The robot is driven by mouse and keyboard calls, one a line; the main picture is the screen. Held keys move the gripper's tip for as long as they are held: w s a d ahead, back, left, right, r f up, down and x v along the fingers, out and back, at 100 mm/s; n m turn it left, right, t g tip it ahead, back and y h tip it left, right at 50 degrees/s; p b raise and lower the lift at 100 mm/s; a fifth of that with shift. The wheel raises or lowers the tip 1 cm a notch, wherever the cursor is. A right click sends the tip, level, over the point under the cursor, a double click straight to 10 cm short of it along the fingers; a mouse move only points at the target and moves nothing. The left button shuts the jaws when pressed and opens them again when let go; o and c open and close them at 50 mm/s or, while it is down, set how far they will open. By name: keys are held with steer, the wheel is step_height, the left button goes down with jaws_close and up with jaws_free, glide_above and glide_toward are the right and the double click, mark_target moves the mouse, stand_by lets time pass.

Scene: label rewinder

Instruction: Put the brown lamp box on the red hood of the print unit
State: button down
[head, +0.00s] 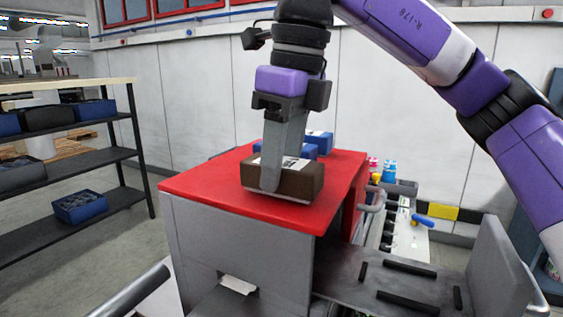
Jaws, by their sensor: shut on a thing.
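The brown lamp box (304,185) is at the red hood (212,181) of the print unit (225,237), near the front of the hood. My gripper (271,184) points down and is shut on the brown box, with a grey finger across its front left face. The box looks level. Its underside appears at or just above the hood; I cannot tell whether it touches.
Blue boxes (318,141) with white labels stand on the hood just behind the brown box. A dark shelf rack (85,162) with blue bins is at the left. Small coloured bottles (389,170) stand at the right. The hood's left and right front areas are clear.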

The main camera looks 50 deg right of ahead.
steer(key=shift+f, duration=0.3)
steer(key=c, duration=0.6)
jaws_free()
steer(key=shift+c, duration=0.2)
steer(key=r+p, duration=0.1)
steer(key=r, duration=0.1)
steer(key=r+p, duration=0.2)
steer(key=r, duration=0.1)
steer(key=s+r+p, duration=0.1)
steer(key=r, duration=0.1)
steer(key=shift+s+d+r+p, duration=0.1)
steer(key=shift+r+p, duration=0.25)
steer(key=shift+r, duration=0.05)
